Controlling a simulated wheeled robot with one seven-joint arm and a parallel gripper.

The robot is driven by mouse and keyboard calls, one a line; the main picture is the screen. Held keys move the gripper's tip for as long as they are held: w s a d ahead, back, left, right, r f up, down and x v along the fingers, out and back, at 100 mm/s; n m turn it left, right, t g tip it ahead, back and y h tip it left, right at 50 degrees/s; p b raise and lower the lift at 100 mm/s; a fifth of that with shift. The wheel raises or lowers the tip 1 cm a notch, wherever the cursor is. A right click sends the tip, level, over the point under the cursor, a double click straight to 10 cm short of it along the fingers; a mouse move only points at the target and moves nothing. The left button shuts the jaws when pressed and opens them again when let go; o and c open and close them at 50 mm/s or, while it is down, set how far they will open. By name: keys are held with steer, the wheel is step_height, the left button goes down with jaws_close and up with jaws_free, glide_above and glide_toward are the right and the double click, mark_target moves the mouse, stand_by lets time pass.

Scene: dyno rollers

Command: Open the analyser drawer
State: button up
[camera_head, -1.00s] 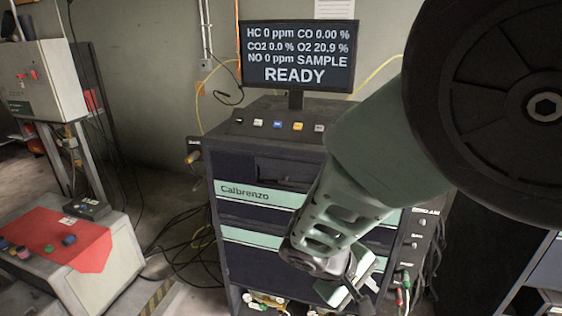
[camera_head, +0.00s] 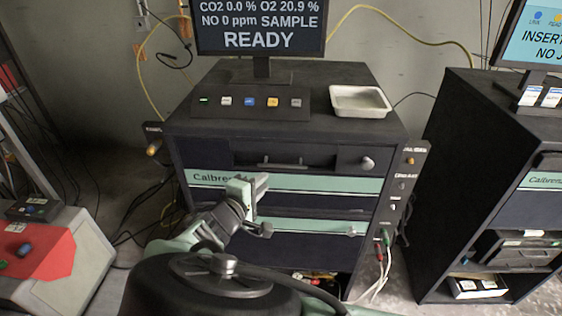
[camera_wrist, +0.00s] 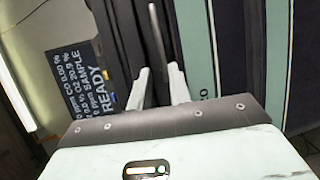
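The analyser cabinet (camera_head: 345,210) is dark with pale green stripes. Its top drawer front (camera_head: 225,155) is black and looks flush with the cabinet. The drawer has a thin grey bar handle (camera_head: 282,165), which also shows in the wrist view (camera_wrist: 156,30). A grey round knob (camera_head: 367,163) sits on the right of the same panel. My gripper (camera_head: 263,183) is in front of the cabinet, just below and left of the handle in the head view. In the wrist view its two pale fingers (camera_wrist: 159,72) are apart and empty, with the handle beyond the tips.
A monitor (camera_head: 262,28), a button panel (camera_head: 250,107) and a white tray (camera_head: 360,101) stand on the cabinet. A second dark cabinet (camera_head: 460,160) is at right. A grey box with a red top (camera_head: 45,255) is at left. Cables and hoses hang beside the cabinet.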

mark_target(280, 167)
steer(key=b+x, duration=0.1)
steer(key=x, duration=1)
steer(key=shift+w+d+f, duration=0.15)
steer(key=shift+w, duration=0.1)
jaws_close()
